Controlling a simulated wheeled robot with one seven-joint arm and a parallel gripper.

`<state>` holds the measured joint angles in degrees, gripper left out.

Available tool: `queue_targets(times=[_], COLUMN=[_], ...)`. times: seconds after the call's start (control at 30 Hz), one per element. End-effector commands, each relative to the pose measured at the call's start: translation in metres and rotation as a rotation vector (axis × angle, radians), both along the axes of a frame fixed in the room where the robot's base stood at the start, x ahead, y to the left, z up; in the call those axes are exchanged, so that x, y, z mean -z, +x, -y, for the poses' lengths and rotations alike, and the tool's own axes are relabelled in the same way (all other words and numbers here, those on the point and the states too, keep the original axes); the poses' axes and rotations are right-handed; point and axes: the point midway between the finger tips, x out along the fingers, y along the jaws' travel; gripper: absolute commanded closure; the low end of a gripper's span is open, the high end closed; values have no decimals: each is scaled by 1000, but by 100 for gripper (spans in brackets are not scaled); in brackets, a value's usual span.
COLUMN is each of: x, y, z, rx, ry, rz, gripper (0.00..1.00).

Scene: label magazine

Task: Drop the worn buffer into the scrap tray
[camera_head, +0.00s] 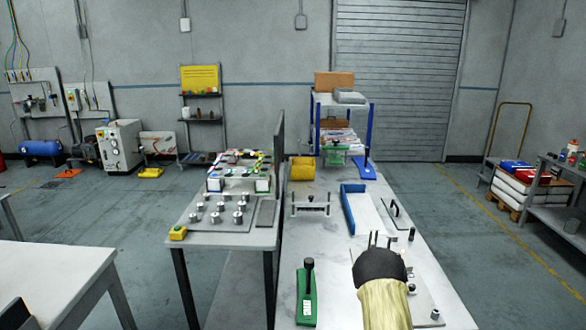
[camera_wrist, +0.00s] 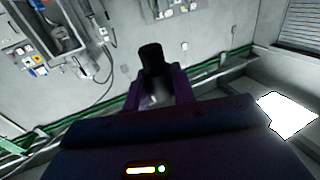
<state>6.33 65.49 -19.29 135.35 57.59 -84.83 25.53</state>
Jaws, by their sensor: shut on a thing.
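My gripper (camera_head: 381,239) is over the right-hand bench, its wrist low in the head view. In the wrist view my gripper (camera_wrist: 153,88) is shut on a dark, short cylinder, which I take as the worn buffer (camera_wrist: 151,58). The buffer sticks out beyond the fingertips; I cannot make it out in the head view. A blue-walled tray with a pale floor (camera_head: 349,212) lies on the bench just beyond my gripper. It may be the scrap tray, but no label is readable. My gripper is on the near side of it, not over its floor.
A green fixture with a black post (camera_head: 307,295) stands left of my arm. A metal bracket (camera_head: 310,205), a yellow bin (camera_head: 302,168) and a black handle (camera_head: 397,213) are on the bench. A dark upright panel (camera_head: 279,160) divides it from the left table.

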Motion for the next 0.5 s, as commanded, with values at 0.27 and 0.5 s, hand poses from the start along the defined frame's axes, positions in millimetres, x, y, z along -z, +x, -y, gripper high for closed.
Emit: queue_targets(times=[0.27, 0.5], x=[0, 0], y=[0, 0], z=[0, -1], rx=[0, 0], ry=[0, 1], rz=[0, -1], gripper=[49, 49])
